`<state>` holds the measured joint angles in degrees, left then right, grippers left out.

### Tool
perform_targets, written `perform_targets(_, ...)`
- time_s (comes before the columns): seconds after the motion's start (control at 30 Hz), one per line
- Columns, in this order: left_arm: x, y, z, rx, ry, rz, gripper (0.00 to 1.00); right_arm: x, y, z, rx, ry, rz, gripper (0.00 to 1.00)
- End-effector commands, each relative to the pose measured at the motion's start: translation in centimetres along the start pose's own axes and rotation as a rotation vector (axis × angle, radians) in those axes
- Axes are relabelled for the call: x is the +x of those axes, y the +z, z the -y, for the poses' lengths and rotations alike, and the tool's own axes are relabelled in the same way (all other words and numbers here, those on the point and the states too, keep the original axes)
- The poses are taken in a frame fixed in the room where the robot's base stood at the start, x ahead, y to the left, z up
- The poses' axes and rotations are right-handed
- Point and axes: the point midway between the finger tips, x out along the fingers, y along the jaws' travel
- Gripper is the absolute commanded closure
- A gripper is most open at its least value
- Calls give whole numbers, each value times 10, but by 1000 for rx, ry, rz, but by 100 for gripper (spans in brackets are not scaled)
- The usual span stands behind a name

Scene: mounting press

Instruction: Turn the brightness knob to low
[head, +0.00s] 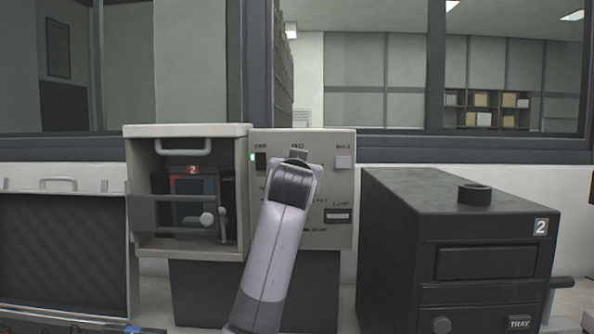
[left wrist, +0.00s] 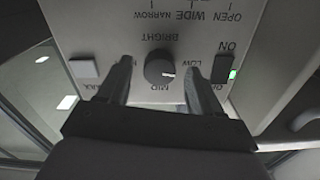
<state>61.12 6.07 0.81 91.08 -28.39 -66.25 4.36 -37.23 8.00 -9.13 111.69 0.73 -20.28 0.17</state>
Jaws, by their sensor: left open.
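The brightness knob (left wrist: 158,70) is a round dark knob on the light grey panel (left wrist: 105,45). In the left wrist view the panel's lettering is upside down. The knob's white mark points right, towards the LOW label (left wrist: 203,63) side; MID is printed below the knob, and the label at its left is mostly hidden by a finger. My left gripper (left wrist: 160,85) is open, with one finger on each side of the knob and visible gaps between. In the head view my left gripper (head: 298,156) and arm cover the knob. My right gripper is not in view.
A white button (left wrist: 84,68) and a dark ON switch (left wrist: 220,68) with a green light flank the fingers. An open-fronted chamber (head: 188,131) with a handle adjoins the panel at left. A black box (head: 400,215) stands at right, and an open case (head: 62,250) at far left.

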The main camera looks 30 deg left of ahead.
Motion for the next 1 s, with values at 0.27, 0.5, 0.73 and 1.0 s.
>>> perform_targets(0.27, -39, 2, -1, -2, 3, -1, 35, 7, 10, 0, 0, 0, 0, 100)
perform_targets(0.5, -61, 2, -1, 0, 2, 1, 35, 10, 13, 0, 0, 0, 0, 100)
perform_targets(0.73, -63, 1, -1, 1, 2, 2, 35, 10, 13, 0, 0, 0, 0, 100)
perform_targets(1.0, -63, 1, -1, 0, 2, 2, 35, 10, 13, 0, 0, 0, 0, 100)
